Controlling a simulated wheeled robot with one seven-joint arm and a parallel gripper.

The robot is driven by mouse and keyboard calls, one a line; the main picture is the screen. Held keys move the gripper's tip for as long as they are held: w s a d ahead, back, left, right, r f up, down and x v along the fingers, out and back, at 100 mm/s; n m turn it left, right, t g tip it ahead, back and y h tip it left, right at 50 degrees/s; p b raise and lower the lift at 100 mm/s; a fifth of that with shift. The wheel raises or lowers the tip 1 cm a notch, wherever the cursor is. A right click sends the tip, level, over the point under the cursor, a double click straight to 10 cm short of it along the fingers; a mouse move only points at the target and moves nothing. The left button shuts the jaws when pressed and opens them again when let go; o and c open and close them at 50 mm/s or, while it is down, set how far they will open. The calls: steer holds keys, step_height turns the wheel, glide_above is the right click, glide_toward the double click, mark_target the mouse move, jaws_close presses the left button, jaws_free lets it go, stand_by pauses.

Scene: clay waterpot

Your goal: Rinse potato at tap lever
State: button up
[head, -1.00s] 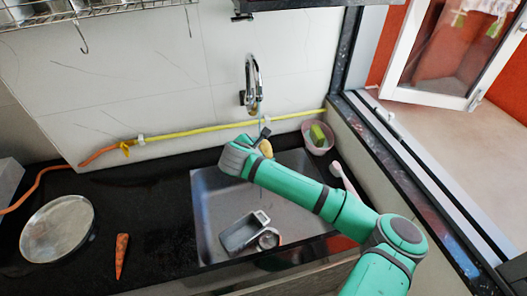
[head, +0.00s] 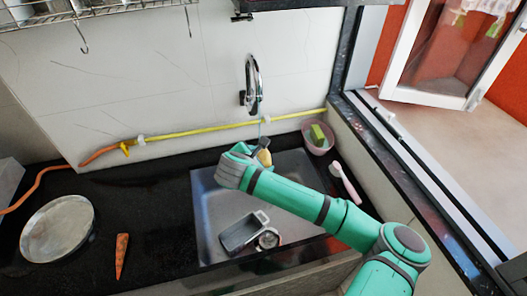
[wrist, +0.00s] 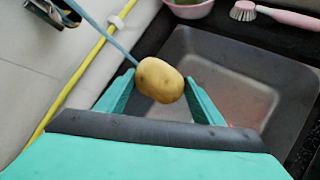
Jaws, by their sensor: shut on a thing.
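My gripper (wrist: 160,90) is shut on a yellow-brown potato (wrist: 160,80), held between its two fingertips over the sink. In the head view the potato (head: 264,157) shows just past my green wrist, below the curved chrome tap (head: 253,85). A thin bluish stream of water (wrist: 110,38) runs from the tap to the potato's upper left side in the wrist view and appears to touch it. The tap's end (wrist: 55,12) shows at the top left there. I cannot make out the lever clearly.
The metal sink (head: 208,215) holds a grey tray (head: 243,232) and a small round metal item (head: 267,239). A pink bowl with a sponge (head: 318,138) and a pink brush (head: 345,182) lie right. A carrot (head: 121,256) and round plate (head: 57,228) are left.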

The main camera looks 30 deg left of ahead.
steer(key=shift+s+d, duration=0.2)
steer(key=shift+s, duration=0.55)
steer(key=shift+s+d, duration=0.15)
steer(key=shift+s, duration=0.55)
steer(key=shift+s+d, duration=0.2)
steer(key=shift+s, duration=0.55)
steer(key=v, duration=0.6)
steer(key=shift+s, duration=0.25)
stand_by(0.6)
